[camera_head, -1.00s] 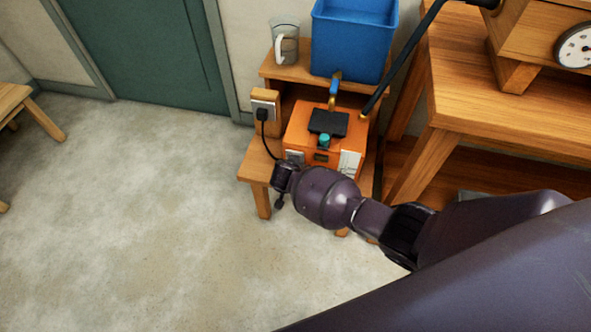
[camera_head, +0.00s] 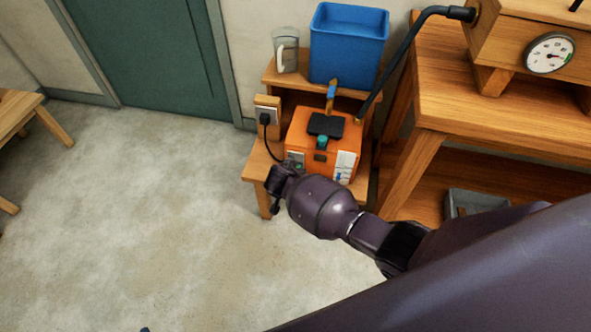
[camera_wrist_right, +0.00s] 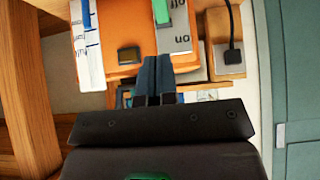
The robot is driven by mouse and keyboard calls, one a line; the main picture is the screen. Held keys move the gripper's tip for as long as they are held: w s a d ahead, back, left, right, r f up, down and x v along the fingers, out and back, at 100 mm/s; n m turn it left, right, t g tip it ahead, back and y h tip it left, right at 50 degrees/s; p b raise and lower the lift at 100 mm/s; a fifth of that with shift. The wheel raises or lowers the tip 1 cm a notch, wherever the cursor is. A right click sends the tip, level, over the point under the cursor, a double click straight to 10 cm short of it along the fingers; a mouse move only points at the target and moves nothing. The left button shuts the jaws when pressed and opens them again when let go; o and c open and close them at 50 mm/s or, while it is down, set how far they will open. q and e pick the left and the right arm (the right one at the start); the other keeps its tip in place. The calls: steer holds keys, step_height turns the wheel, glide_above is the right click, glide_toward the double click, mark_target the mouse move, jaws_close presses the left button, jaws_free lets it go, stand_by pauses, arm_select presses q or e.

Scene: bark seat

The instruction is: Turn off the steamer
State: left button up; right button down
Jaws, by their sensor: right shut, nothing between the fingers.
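The steamer is an orange box (camera_head: 297,135) with a black pad and a teal cap on top. Its front has a grey switch panel (camera_head: 295,159) and a white scale label (camera_head: 345,165). In the right wrist view the panel (camera_wrist_right: 174,37) appears upside down, with "on" and "off" lettering and a green switch (camera_wrist_right: 162,11). My right gripper (camera_wrist_right: 156,61) is shut and empty, its fingertips overlapping the lower part of the panel in that view; whether they touch is unclear. In the head view its fingers are hidden behind my wrist. My left gripper is not in view.
The steamer stands on a low wooden stand (camera_head: 254,172) beside a wall socket with a black plug (camera_head: 265,119). A blue tank (camera_head: 347,50) and a clear jug (camera_head: 286,53) stand behind. A black hose (camera_head: 398,59) runs to a wooden box with a gauge (camera_head: 549,55).

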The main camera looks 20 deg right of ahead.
steer(key=s+a+r, duration=0.1)
steer(key=s+a+r+p, duration=0.1)
steer(key=s, duration=0.1)
steer(key=shift+s+a, duration=0.1)
steer(key=shift+a, duration=0.05)
stand_by(0.5)
